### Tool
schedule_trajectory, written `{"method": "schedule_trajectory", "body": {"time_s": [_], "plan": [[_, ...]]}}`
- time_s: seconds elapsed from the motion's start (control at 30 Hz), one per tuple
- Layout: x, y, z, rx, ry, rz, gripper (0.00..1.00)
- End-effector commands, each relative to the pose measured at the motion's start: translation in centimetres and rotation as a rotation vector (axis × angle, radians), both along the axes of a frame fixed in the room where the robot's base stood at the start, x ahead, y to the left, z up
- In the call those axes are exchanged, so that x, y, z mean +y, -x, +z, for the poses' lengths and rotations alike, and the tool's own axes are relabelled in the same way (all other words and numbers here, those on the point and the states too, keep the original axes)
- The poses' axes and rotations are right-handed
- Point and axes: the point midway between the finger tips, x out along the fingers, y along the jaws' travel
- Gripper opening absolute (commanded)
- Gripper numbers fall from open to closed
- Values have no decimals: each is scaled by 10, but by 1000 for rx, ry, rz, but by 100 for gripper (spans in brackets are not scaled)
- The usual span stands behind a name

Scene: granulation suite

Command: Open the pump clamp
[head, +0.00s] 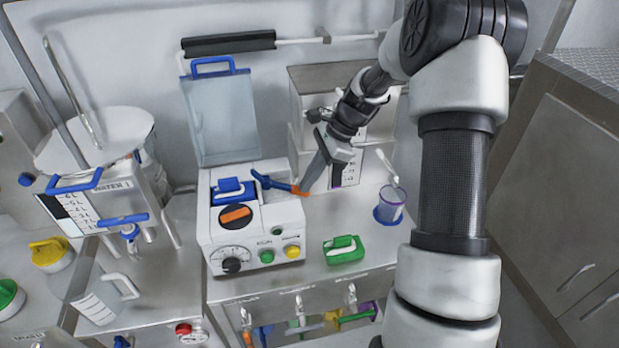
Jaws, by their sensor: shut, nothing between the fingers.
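The pump (258,225) is a white box on the steel counter, with a dial, a black knob and green and yellow buttons. The clamp lever (272,183) is a blue bar with an orange tip, sticking out to the right from the pump's top. My gripper (307,186) is shut, with its fingertips at the orange tip; I cannot tell whether they touch. Nothing shows between the fingers. A blue block (232,191) and an orange-barred black rotor knob (236,216) sit on the pump. A clear cover (224,118) with a blue handle stands raised behind.
A grey-topped cabinet (318,80) stands behind my gripper. A graduated vessel (97,205) with blue handles is at left. My arm covers the right side.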

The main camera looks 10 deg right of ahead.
Motion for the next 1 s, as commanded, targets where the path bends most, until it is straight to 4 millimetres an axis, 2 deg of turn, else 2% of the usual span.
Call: {"method": "schedule_trajectory", "body": {"time_s": [0.03,0.17,0.5,0.63,0.77,0.8,0.87,1.0], "plan": [[3,1,-8,4,0,2,0],[6,1,-19,5,0,1,0],[6,3,-20,7,2,5,0],[1,4,-5,3,2,4,0],[-8,3,23,-7,0,1,0],[-12,3,33,-12,1,-1,0],[-21,1,38,-15,1,-1,0],[-41,1,66,-16,0,-2,0]]}}
